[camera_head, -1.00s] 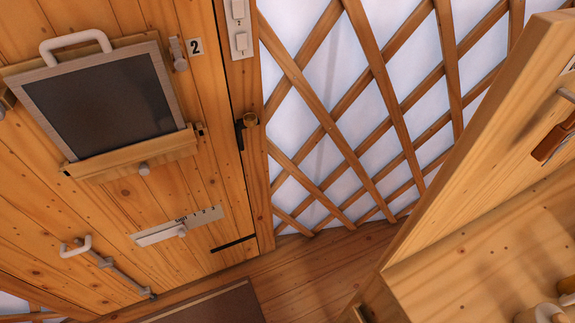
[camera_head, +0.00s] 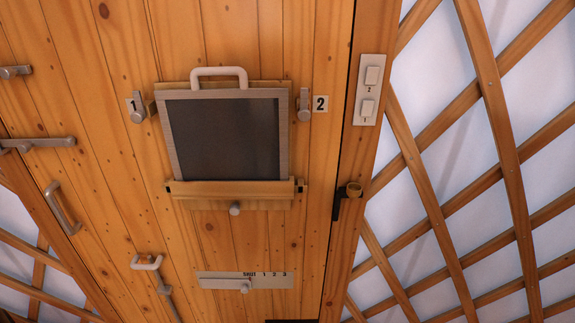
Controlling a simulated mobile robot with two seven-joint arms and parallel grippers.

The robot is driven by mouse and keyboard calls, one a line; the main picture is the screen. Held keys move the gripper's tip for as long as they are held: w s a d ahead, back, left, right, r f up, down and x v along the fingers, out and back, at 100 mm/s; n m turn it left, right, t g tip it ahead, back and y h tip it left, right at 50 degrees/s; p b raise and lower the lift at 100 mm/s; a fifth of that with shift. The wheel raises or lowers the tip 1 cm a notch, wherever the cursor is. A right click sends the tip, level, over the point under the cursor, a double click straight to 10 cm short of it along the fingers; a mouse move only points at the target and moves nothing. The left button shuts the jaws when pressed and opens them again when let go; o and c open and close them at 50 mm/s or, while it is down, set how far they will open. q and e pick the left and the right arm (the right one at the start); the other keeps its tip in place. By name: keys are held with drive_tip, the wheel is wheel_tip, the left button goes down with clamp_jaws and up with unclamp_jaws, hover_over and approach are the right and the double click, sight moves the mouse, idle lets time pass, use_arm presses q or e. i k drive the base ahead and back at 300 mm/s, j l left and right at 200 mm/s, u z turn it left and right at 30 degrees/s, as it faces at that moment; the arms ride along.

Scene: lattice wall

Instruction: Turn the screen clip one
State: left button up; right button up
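Screen clip one (camera_head: 137,106) is a small grey metal turn clip beside the label "1", at the upper left of the framed screen. It stands close to upright, with its lower end next to the screen's left edge. A matching clip two (camera_head: 304,105) stands upright at the right, beside the label "2". The dark screen (camera_head: 226,138) has a light frame and a white handle (camera_head: 218,72) on top. Its lower edge sits behind a wooden ledge (camera_head: 232,189) with a knob below. Neither of my grippers is in view.
The wooden door carries a slider plate (camera_head: 245,281) marked "SHUT 1 2 3", a white-handled bolt (camera_head: 146,262), a grey pull handle (camera_head: 62,207) and a latch bar (camera_head: 38,144). A switch plate (camera_head: 369,90) is on the right post. Lattice wall (camera_head: 480,150) fills the right.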

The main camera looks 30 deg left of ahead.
sight(138, 117)
drive_tip(key=u, duration=1.85)
